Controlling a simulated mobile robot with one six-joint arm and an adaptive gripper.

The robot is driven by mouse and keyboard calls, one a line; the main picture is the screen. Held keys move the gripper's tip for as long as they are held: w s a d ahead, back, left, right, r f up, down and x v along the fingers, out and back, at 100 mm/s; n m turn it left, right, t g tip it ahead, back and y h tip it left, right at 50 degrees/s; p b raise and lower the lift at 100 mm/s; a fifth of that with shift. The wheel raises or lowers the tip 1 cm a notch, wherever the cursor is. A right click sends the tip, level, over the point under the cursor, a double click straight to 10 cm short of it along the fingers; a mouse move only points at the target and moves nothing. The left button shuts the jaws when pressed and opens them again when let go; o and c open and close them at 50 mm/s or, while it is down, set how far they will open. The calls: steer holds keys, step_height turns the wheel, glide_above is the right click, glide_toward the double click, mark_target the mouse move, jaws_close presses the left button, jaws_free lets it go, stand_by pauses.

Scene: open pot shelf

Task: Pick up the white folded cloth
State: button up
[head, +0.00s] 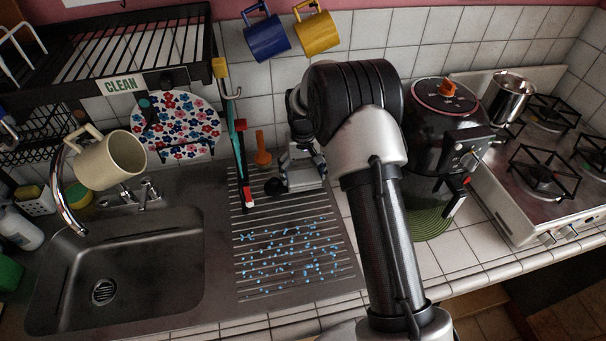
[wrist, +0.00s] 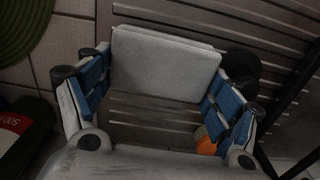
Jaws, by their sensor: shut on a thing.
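The white folded cloth (wrist: 165,65) lies between the two blue-padded fingers of my gripper (wrist: 160,82) in the wrist view. Its left and right ends meet the fingers, and my gripper is shut on it. In the head view my gripper (head: 298,182) is low at the back of the ribbed steel drainboard (head: 345,262), beside my arm. The cloth is hard to tell apart from the gripper there. I cannot tell whether it touches the drainboard or hangs just above it.
Blue bits (head: 290,255) are scattered over the drainboard. The sink (head: 120,270) is left, with a beige mug (head: 110,160) above it. A red-and-teal long-handled tool (head: 240,165) stands close left of the gripper. A dark cooker (head: 440,125) and stove (head: 530,190) are right.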

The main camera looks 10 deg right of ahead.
mark_target(304, 175)
steer(key=r, duration=0.2)
steer(key=r+p, duration=0.1)
steer(key=r, duration=0.1)
steer(key=s+r+p, duration=0.1)
steer(key=r, duration=0.2)
steer(key=s+p, duration=0.1)
steer(key=s, duration=1.7)
steer(key=shift+s+f, duration=0.25)
steer(key=shift+s, duration=0.15)
